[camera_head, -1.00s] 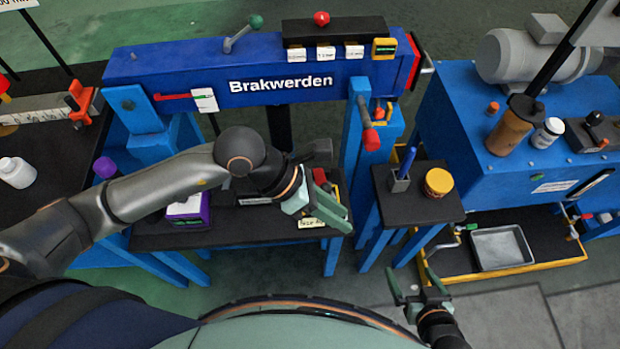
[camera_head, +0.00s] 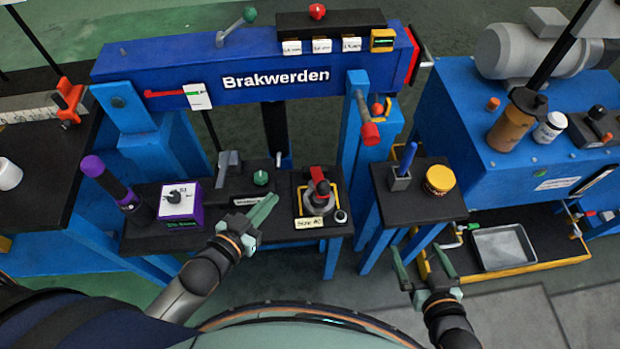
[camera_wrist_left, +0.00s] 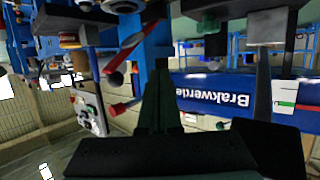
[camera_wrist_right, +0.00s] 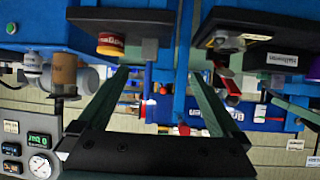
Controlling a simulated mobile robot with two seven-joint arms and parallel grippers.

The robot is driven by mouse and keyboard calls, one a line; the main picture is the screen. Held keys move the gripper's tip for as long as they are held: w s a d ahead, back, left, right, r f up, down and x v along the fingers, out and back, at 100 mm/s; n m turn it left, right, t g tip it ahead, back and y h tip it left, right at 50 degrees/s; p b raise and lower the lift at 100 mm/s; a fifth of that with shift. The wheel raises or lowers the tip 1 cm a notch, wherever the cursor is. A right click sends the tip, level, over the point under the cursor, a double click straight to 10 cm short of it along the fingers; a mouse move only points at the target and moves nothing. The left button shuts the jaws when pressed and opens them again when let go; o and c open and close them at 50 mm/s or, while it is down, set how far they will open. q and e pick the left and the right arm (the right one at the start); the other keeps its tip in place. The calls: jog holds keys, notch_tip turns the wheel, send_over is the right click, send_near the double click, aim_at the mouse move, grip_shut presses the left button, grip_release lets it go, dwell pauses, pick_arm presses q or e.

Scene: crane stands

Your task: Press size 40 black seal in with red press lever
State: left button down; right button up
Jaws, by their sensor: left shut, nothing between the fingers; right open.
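The size 40 press station stands at the right end of the low black bench. It has a red press lever (camera_head: 317,174) with a black part at its lower end, above a round metal seat (camera_head: 313,206). A "Size 40" label (camera_head: 309,223) is in front. I cannot make out the black seal as a separate piece. My left gripper (camera_head: 272,202) is shut and empty, left of the station and apart from the lever. Its fingers also show in the left wrist view (camera_wrist_left: 160,85). My right gripper (camera_head: 420,258) is open and empty, low at the right.
On the bench stand a purple-and-white box (camera_head: 180,202), a green knob (camera_head: 261,178) and a purple-capped cylinder (camera_head: 110,182). A small black table (camera_head: 425,205) at the right holds a pen cup and yellow jar. The blue Brakwerden beam (camera_head: 250,75) spans behind.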

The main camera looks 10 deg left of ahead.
pick_arm(q)
jog(key=w+a+f+n+t+h+b, duration=0.15)
jog(key=w+h+b, duration=0.35)
jog(key=b, duration=0.6)
pick_arm(e)
jog(key=w+a+r+n+t+y, duration=0.2)
jog(key=w+r+n+t+y, duration=0.1)
jog(key=w+r+t, duration=0.4)
pick_arm(q)
jog(key=w+d+r+m+g+h+b, duration=0.1)
jog(key=d+r+m+g+h+b, duration=0.2)
jog(key=d+g+h+b, duration=0.2)
jog(key=shift+w+d+r+h+b, duration=0.2)
jog(key=shift+w+d+h+b, duration=0.15)
jog(key=shift+d+h+b, duration=1.7)
pick_arm(e)
jog(key=s+a+r+n+t+y, duration=0.2)
jog(key=s+r+n+y, duration=0.5)
jog(key=r, duration=0.6)
jog(key=shift+s+t+y, duration=0.7)
jog(key=shift+s+y, duration=0.6)
jog(key=shift+s, duration=0.05)
pick_arm(q)
jog(key=shift+d, duration=0.15)
